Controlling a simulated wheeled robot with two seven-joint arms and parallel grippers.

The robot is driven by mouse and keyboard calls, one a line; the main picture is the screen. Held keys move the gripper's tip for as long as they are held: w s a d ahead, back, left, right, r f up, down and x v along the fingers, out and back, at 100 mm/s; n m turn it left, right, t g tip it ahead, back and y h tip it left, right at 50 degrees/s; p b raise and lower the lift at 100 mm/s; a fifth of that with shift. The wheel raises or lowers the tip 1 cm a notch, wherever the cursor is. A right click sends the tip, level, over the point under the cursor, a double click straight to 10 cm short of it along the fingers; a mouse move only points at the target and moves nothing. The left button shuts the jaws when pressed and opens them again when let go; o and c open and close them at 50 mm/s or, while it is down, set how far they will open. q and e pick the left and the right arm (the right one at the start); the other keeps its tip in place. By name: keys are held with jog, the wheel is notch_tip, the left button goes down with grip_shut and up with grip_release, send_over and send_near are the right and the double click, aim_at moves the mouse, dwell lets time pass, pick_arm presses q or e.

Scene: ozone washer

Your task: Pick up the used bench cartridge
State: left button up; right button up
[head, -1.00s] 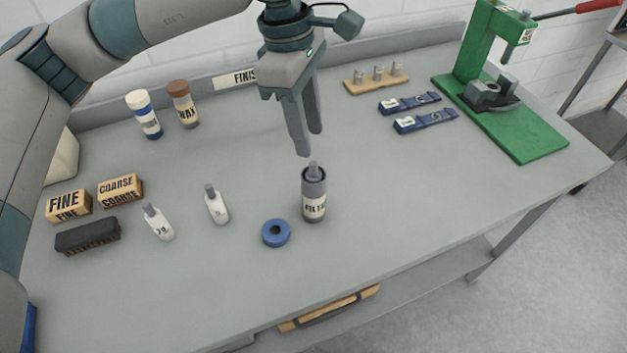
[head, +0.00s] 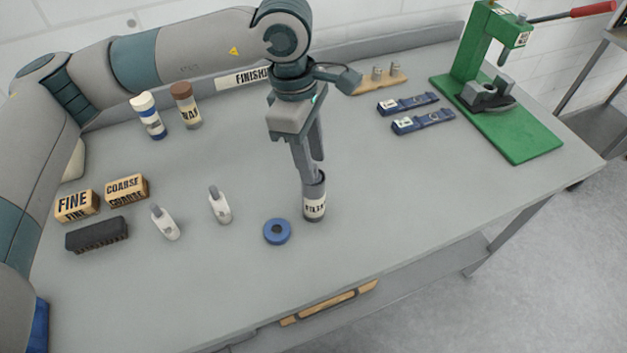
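The used bench cartridge, by its look the dark grey cylinder with a cream label (head: 314,208), stands upright near the front middle of the bench. My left gripper (head: 313,178) points down from above, with its fingertips at the cartridge's top. The fingers hide the thin stem on top of the cartridge. I cannot tell whether they touch or grip it. My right gripper is not in view.
A blue ring (head: 277,231) lies just left of the cartridge. A green press (head: 490,90) stands at the back right.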

pick_arm(q)
jog(key=shift+d+f, duration=0.1)
jog(key=shift+f, duration=0.25)
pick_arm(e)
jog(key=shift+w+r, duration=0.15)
pick_arm(q)
jog(key=shift+c, duration=0.7)
grip_shut()
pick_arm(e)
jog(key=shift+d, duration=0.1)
pick_arm(q)
jog(key=shift+r, duration=0.2)
notch_tip(320, 180, up, 18)
jog(key=b, duration=0.5)
jog(key=shift+f, duration=0.15)
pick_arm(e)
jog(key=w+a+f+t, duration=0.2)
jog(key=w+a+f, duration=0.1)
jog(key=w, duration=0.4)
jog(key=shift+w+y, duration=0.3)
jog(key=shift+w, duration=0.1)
